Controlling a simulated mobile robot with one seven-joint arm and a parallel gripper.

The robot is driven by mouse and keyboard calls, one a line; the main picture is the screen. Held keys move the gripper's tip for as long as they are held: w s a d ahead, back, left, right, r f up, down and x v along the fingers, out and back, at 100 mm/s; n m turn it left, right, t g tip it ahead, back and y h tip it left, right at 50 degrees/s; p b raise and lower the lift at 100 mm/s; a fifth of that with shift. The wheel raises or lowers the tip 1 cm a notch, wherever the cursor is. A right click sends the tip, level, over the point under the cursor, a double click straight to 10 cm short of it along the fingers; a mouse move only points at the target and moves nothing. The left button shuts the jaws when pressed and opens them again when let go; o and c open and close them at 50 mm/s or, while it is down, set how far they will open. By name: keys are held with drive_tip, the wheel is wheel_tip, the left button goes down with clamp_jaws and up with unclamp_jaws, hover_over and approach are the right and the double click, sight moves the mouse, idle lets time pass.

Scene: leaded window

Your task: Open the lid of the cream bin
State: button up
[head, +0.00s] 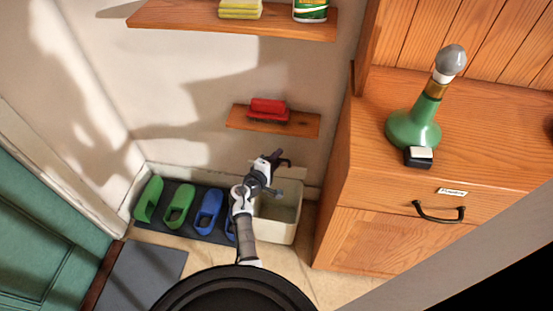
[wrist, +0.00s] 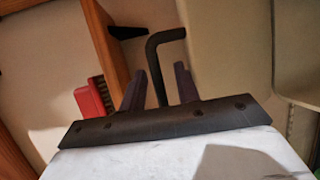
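The cream bin (head: 293,236) stands on the floor against the back wall, left of the wooden cabinet. Its inside shows from above. Its cream lid (head: 292,172) stands raised at the back, seen nearly edge-on. The lid fills much of the right of the wrist view (wrist: 228,60). A dark bent handle (wrist: 166,38) sticks out from the lid. My gripper (head: 277,158) is at this handle, above the bin's back left. In the wrist view my two dark fingers (wrist: 159,80) stand apart on either side of the handle, with a visible gap on the right.
A small wooden shelf (head: 307,123) with a red brush (head: 268,109) is on the wall just above my gripper. Green and blue clogs (head: 208,212) stand on a dark mat left of the bin. The wooden cabinet (head: 365,240) closes off the right side.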

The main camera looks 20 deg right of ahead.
clamp_jaws()
drive_tip(key=shift+w, duration=0.1)
drive_tip(key=shift+w+d+r+b, duration=0.35)
drive_tip(key=shift+w+d+b, duration=0.25)
drive_tip(key=shift+w, duration=0.25)
drive_tip(key=shift+w+d+r+b, duration=0.35)
drive_tip(key=shift+w+d+b, duration=0.2)
drive_tip(key=shift+w, duration=0.3)
unclamp_jaws()
